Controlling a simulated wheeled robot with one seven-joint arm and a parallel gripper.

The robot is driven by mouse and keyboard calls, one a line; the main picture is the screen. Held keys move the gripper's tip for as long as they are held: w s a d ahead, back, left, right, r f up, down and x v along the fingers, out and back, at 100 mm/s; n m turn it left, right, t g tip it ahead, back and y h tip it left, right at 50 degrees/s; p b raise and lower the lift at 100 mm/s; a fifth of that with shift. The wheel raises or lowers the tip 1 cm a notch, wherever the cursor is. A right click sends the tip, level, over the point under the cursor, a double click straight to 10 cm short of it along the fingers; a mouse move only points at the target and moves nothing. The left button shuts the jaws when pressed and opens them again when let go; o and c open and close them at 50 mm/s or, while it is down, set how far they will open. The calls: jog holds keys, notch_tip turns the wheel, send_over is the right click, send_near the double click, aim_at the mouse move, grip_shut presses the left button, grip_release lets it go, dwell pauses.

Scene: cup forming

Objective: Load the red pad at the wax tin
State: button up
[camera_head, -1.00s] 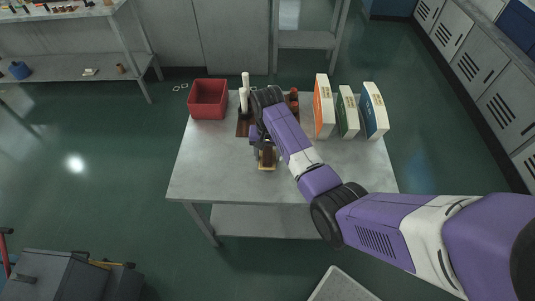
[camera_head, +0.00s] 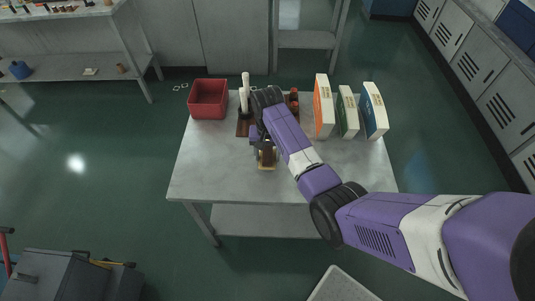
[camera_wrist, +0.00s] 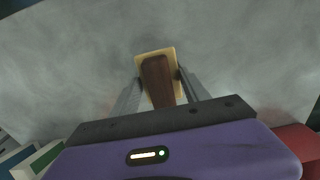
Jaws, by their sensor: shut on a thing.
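My gripper (camera_wrist: 161,90) is shut on a brown wooden handle (camera_wrist: 157,82) that stands on a pale tan rectangular base (camera_wrist: 142,69). In the head view the handle (camera_head: 268,155) and its gold-edged base (camera_head: 267,168) show just below my gripper (camera_head: 263,147), over the middle of the table. I cannot tell whether the base touches the tabletop. A small red item (camera_head: 294,95) shows behind my arm at the back of the table; whether it is the pad or the tin is unclear. No wax tin can be made out for certain.
The grey table (camera_head: 215,172) is clear at its front and left. A red open bin (camera_head: 208,100) stands at the back left. White upright pieces (camera_head: 244,92) stand on a brown board (camera_head: 243,127). Orange (camera_head: 323,107), green (camera_head: 347,112) and blue (camera_head: 375,110) binders stand at the right.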

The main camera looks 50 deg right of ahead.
aim_at(267, 153)
notch_tip(267, 153, up, 5)
jog(key=p, duration=0.5)
jog(key=shift+r, duration=0.95)
dwell(0.4)
